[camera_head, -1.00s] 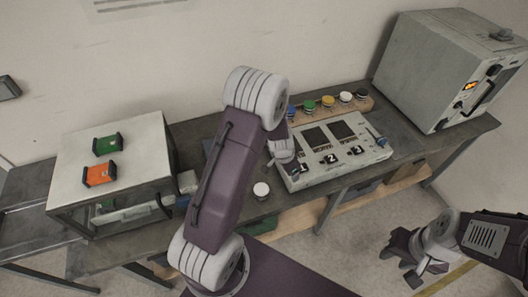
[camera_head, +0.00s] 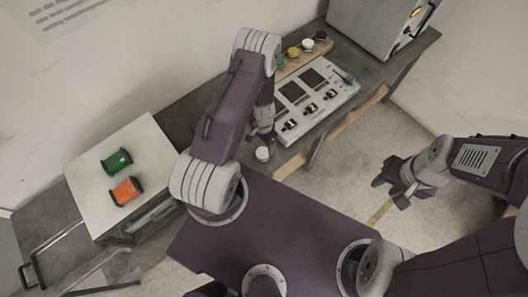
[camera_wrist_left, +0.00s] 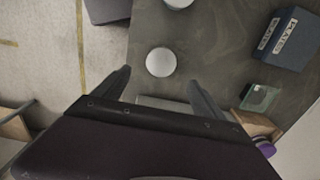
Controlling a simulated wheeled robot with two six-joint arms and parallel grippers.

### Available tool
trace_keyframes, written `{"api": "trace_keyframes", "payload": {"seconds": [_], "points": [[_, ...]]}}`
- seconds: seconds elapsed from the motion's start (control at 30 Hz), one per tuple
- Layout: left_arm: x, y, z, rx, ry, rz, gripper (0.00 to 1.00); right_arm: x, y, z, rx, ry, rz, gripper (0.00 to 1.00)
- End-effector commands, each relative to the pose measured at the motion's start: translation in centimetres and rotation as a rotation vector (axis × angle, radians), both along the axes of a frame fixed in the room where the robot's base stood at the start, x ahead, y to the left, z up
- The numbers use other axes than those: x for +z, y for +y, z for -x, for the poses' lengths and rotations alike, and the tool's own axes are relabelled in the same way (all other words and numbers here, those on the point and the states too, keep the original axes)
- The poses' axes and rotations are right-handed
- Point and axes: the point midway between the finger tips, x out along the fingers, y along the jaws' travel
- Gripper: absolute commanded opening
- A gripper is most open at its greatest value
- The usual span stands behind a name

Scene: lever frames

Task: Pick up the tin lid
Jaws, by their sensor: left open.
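A small round white lid-like disc (camera_head: 262,154) is at the front edge of the grey bench in the head view. In the left wrist view a white disc (camera_wrist_left: 160,62) lies on the dark bench just beyond my fingertips, roughly centred between them. A second white round thing (camera_wrist_left: 178,3) is cut off at the top of that view. I cannot tell for sure which is the tin lid. My left gripper (camera_wrist_left: 160,88) is open and empty, its fingers apart. In the head view my left arm partly hides it. My right gripper (camera_head: 391,189) hangs over the floor, fingers apart, holding nothing visible.
A panel with switches (camera_head: 310,100) stands right of my left gripper, with a row of coloured jars (camera_head: 293,53) behind. A white-topped case (camera_head: 150,150) carries green and orange spools. A blue box (camera_wrist_left: 288,38) and a small glassy green block (camera_wrist_left: 258,98) are on the bench.

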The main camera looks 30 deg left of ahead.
Motion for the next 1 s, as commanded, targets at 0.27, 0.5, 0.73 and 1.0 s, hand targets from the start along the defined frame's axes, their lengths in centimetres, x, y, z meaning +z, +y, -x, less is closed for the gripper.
{"api": "trace_keyframes", "payload": {"seconds": [0.27,0.5,0.73,1.0], "points": [[-3.8,0.0,0.0,0.001,-0.001,0.000,0.81,-3.8,0.0,0.0,0.000,0.001,0.000,0.36],[-7.4,-0.3,0.0,0.001,0.000,0.000,0.81,-7.5,0.1,0.0,0.000,0.000,0.000,0.36],[-8.8,-0.3,-0.1,0.000,-0.001,0.000,0.81,-8.8,0.1,0.0,0.000,0.000,0.000,0.36],[-8.6,-0.3,-0.1,0.000,0.000,0.000,0.56,-8.6,0.1,0.0,0.000,0.000,0.000,0.36]]}}
